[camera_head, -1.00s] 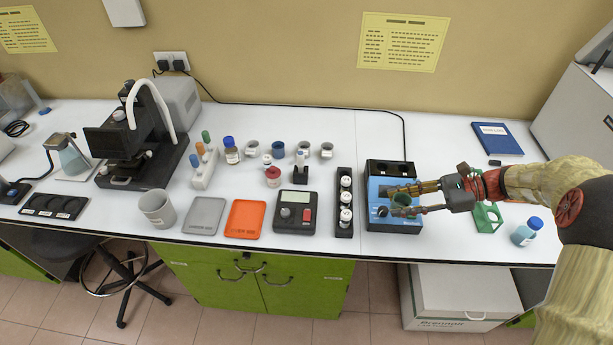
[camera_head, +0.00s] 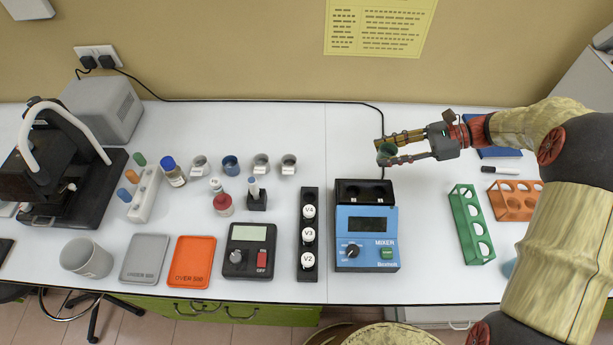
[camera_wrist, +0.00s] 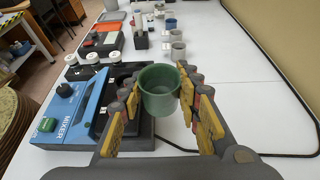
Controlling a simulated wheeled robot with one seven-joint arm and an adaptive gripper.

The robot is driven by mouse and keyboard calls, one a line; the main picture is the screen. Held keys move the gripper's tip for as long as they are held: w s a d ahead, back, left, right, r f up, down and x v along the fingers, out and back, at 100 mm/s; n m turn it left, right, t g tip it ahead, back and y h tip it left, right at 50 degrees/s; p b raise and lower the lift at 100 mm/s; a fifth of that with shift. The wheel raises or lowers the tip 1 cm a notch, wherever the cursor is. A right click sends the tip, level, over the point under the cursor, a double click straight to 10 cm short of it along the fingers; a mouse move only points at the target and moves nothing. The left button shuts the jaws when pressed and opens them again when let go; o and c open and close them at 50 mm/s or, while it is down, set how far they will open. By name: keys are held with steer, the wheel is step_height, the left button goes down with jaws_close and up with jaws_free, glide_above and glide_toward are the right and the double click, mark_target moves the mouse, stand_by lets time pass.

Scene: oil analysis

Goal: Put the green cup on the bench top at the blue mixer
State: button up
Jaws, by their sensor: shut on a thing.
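My gripper (camera_head: 388,152) is shut on the green cup (camera_head: 386,156) and holds it upright, by its sides. In the wrist view the green cup (camera_wrist: 159,92) sits between the two yellow-padded fingers. The blue mixer (camera_head: 366,238), with a dial, a display and a green button, stands on the white bench top (camera_head: 425,275). In the head view the cup is behind the mixer's black rear part, toward the wall. In the wrist view the blue mixer (camera_wrist: 72,118) is to the left of the cup. I cannot tell how high the cup is above the bench.
A black vial rack (camera_head: 309,262) stands left of the mixer, a green rack (camera_head: 468,225) to its right. A black cable (camera_head: 383,125) runs behind the mixer. Several small cups stand at the back, including a blue one (camera_head: 230,165). Bench between mixer and green rack is clear.

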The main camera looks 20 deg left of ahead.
steer(key=a+f+b, duration=0.3)
steer(key=a+f, duration=0.1)
steer(key=a, duration=0.5)
steer(key=b, duration=0.2)
glide_above(332, 175)
steer(key=f, duration=0.3)
steer(key=d+f, duration=0.1)
steer(key=f, duration=0.1)
steer(key=shift+w, duration=0.1)
steer(key=f+b, duration=0.1)
steer(key=f, duration=0.1)
steer(key=a+f+b, duration=0.1)
steer(key=f, duration=0.1)
steer(key=o, duration=1.1)
steer(key=shift+f, duration=0.1)
